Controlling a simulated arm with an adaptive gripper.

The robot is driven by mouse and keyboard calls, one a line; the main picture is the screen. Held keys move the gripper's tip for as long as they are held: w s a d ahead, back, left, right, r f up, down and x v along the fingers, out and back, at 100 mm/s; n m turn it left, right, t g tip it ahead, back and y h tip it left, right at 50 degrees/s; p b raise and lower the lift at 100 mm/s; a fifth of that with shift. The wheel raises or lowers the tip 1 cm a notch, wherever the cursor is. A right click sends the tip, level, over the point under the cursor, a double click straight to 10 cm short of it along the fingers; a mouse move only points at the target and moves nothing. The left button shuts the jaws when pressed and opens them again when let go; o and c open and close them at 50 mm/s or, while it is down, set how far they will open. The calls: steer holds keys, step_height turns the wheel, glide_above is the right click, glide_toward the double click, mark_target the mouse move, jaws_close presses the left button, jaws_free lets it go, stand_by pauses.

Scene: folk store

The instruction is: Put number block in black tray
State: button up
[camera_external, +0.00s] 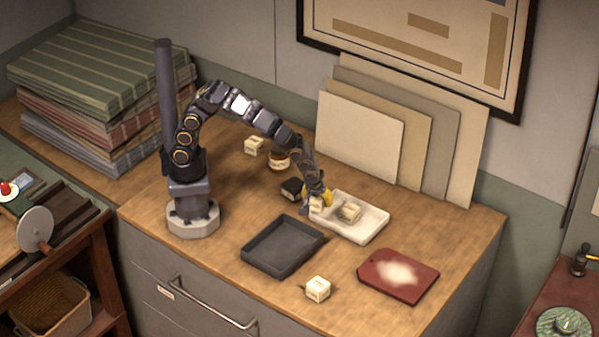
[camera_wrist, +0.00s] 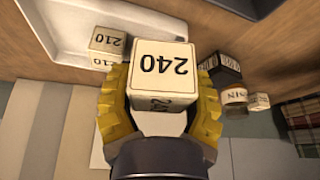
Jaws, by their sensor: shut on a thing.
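My gripper (camera_external: 318,200) is at the left end of the white tray (camera_external: 372,229), shut on a cream number block (camera_external: 316,205). In the wrist view this block (camera_wrist: 163,68) reads 240 and sits between the yellow fingers (camera_wrist: 160,108). I cannot tell whether it touches the white tray. Another number block (camera_external: 349,212) lies in the white tray; it reads 210 in the wrist view (camera_wrist: 107,40). The black tray (camera_external: 282,247) is empty, in front and left of my gripper.
One cream block (camera_external: 317,289) stands in front of the black tray, another (camera_external: 254,146) at the back. A jar (camera_external: 279,162) and a small black box (camera_external: 292,188) stand behind the black tray. A red board (camera_external: 398,275) lies right. Boards (camera_external: 360,136) lean on the wall.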

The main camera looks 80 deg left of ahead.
steer(key=n, duration=0.2)
glide_above(284, 247)
steer(key=f, duration=0.3)
steer(key=shift+s+d+f+g, duration=0.3)
steer(key=shift+f+g, duration=0.1)
steer(key=shift+w+f, duration=0.1)
steer(key=shift+f, duration=1.85)
steer(key=shift+f, duration=0.15)
steer(key=o, duration=1.1)
